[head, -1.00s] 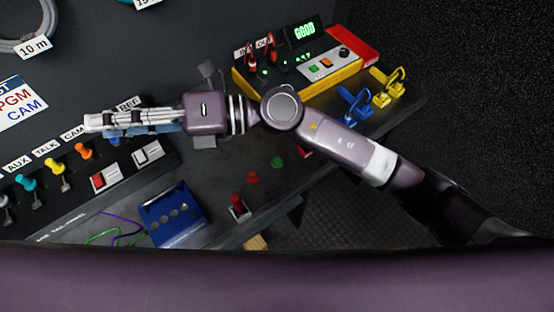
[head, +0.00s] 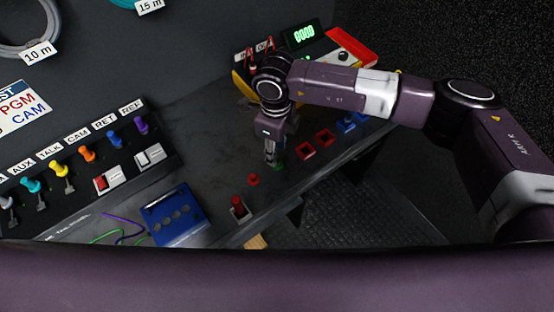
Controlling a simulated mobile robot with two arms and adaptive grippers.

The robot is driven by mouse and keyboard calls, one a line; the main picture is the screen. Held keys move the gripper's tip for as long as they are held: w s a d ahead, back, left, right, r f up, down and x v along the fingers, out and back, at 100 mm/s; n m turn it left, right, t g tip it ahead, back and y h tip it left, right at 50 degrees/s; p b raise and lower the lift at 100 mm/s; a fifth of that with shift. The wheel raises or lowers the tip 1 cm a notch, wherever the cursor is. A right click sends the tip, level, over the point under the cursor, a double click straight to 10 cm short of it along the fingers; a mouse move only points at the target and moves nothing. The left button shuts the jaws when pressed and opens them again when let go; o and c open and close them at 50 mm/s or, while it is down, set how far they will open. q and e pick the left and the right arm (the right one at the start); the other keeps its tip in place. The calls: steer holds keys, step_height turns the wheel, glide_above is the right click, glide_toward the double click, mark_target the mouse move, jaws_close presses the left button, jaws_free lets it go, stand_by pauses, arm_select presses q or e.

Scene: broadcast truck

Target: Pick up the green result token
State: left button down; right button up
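The green result token (head: 278,168) lies on the dark bench top in the middle of the head view. It is small and partly hidden behind my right gripper. My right gripper (head: 270,162) points down, with its fingertips at or just above the token. The fingers look close together and small, and I cannot tell whether they are open or shut, or whether they touch the token. My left gripper is not in view.
A red token (head: 253,180) lies near the green one, and a red button (head: 238,203) stands closer to me. The yellow tester with a lit screen (head: 303,34) is partly behind my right arm. A blue box (head: 175,217) sits at lower left.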

steer(key=shift+s+f+p, duration=0.2)
steer(key=shift+f+p, duration=0.25)
steer(key=shift+f, duration=1.4)
steer(key=c, duration=0.9)
steer(key=shift+o, duration=0.2)
steer(key=shift+r, duration=0.15)
